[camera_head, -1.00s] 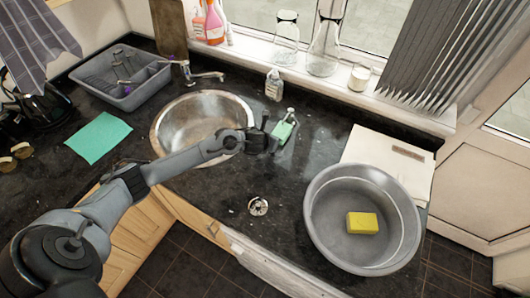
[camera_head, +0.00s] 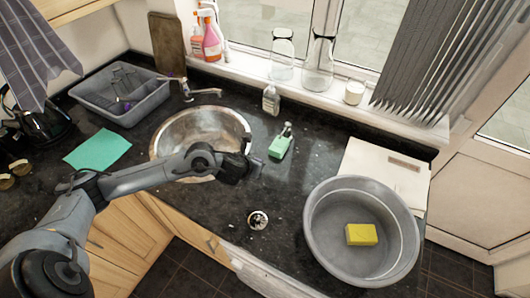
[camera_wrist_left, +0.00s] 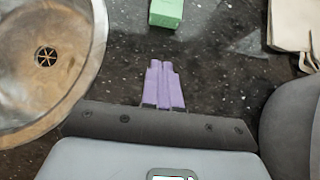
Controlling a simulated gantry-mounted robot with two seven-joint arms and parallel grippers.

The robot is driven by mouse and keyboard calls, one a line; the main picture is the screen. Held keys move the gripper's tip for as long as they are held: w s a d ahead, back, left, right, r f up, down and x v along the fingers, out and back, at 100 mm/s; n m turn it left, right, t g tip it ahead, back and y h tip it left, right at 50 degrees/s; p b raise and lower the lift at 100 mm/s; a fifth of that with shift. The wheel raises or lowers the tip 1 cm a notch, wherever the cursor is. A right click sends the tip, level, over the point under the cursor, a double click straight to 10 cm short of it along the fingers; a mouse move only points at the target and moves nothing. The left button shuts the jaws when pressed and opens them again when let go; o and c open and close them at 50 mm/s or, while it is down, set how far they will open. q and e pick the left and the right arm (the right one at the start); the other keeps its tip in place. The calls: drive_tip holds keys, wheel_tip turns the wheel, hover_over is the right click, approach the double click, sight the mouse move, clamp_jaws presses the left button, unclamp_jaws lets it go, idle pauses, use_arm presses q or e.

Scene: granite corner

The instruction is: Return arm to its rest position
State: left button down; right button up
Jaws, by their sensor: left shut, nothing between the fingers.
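My left arm comes in from the left, and its gripper (camera_head: 256,167) is over the dark granite counter just right of the round metal sink (camera_head: 243,123). In the left wrist view the purple fingertips (camera_wrist_left: 163,72) of that gripper are together, with nothing between them. A green dispenser-like item (camera_head: 280,147) stands apart from the gripper, behind and to its right. Its green block-shaped part (camera_wrist_left: 166,12) shows at the top of the wrist view. My right gripper is not in view.
A grey basin (camera_head: 313,237) holding a yellow sponge (camera_head: 361,234) is at the right. A grey dish tub (camera_head: 120,113) and a teal cloth (camera_head: 98,151) lie left. Bottles stand along the window side. The counter around the round drain fitting (camera_head: 258,220) is clear.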

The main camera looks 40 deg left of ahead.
use_arm(q)
drive_tip(key=s+d+f+n+g+h+p, duration=0.1)
drive_tip(key=s+d+n+h+p, duration=0.15)
drive_tip(key=s+d+n, duration=0.95)
drive_tip(key=s+d+r+n+g+p, duration=0.1)
drive_tip(key=s+d+n+g, duration=0.1)
drive_tip(key=s+n, duration=0.4)
drive_tip(key=s+d+r+n+g+p, duration=0.1)
drive_tip(key=s+n, duration=0.5)
drive_tip(key=n, duration=0.7)
drive_tip(key=shift+s+d+g+p, duration=0.4)
drive_tip(key=shift+d+g+p, duration=0.1)
drive_tip(key=shift+d, duration=0.55)
